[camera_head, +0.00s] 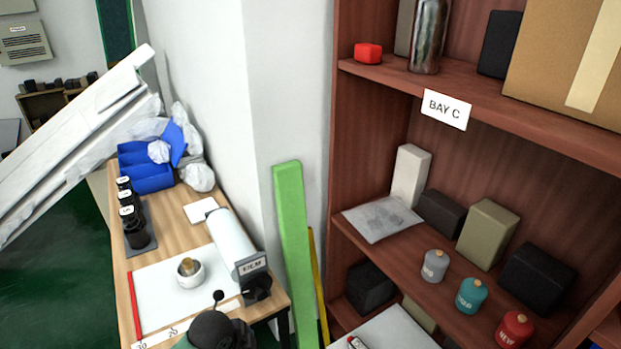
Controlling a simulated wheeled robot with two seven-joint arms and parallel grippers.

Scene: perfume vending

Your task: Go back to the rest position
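Neither of my grippers can be made out in the head view. Three small bottles with gold caps stand upright on the middle shelf of the rack: a grey one (434,265), a teal one (470,294) and a red one (514,329). Several dark labelled containers (137,236) stand in a row at the table's left edge.
A brown shelf rack (480,95) with boxes stands right, labelled BAY C (445,110). A green board (292,250) leans between wall and rack. A blue bin (148,180) sits at the table's back. A long white piece (75,130) crosses upper left. Green floor (60,290) is open left.

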